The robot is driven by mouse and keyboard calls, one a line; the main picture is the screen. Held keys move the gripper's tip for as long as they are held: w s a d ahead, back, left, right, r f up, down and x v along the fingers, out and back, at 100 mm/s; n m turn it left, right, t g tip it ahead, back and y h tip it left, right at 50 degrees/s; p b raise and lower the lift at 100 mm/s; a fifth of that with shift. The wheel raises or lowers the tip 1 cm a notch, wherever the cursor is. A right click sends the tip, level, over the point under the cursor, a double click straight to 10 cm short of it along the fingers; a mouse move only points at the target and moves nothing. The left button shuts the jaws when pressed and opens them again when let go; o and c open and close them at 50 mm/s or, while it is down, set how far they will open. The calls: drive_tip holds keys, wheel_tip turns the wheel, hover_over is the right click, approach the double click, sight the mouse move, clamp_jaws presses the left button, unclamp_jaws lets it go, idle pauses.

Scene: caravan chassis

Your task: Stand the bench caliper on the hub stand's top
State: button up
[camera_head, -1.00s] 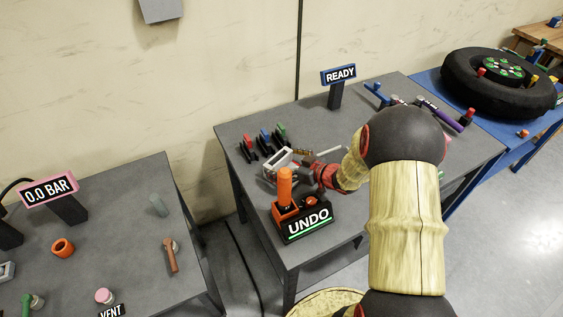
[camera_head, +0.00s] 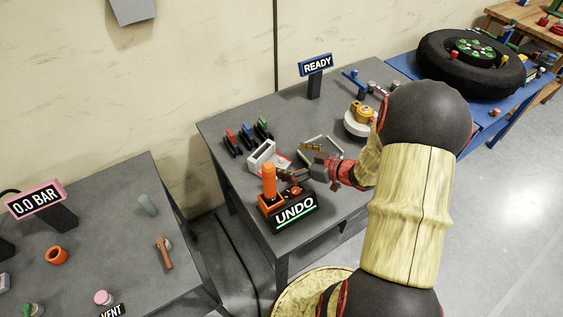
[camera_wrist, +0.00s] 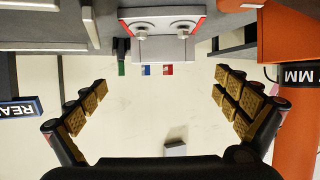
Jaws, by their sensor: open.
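A pale grey, boxy piece with red edging (camera_head: 262,158), which I take for the bench caliper, sits on the middle table. In the wrist view it shows (camera_wrist: 165,48) with two round knobs, ahead of the fingers. My gripper (camera_head: 300,164) is open and sideways over the table, right of this piece; it also shows in the wrist view (camera_wrist: 162,105). Its gold-padded fingers are wide apart with nothing between the pads. A round white piece with a yellow top (camera_head: 358,124), possibly the hub stand, is farther right, partly behind my arm.
The black UNDO block (camera_head: 295,210) and an orange post (camera_head: 269,180) stand close to my gripper. Red, blue and green pieces (camera_head: 248,135) stand behind the grey piece. The READY sign (camera_head: 316,66) is at the table's back. A tyre (camera_head: 470,62) lies on the blue table.

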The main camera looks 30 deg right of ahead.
drive_tip(key=w+d+r+h, duration=0.3)
drive_tip(key=w+r+h, duration=0.2)
drive_tip(key=r, duration=0.3)
drive_tip(key=s+a+r+m+g+h, duration=0.2)
drive_tip(key=s+r+m+h, duration=0.1)
drive_tip(key=r, duration=0.8)
drive_tip(key=s+a+r+g+y, duration=0.1)
drive_tip(key=s+a+r+g, duration=0.1)
drive_tip(key=s+a, duration=0.7)
drive_tip(key=s+a+r+m+g+y, duration=0.1)
drive_tip(key=s+a+g+y, duration=0.1)
drive_tip(key=s+a, duration=0.8)
drive_tip(key=s+g, duration=0.1)
drive_tip(key=s, duration=0.2)
drive_tip(key=shift+s+r, duration=0.3)
drive_tip(key=shift+r, duration=0.05)
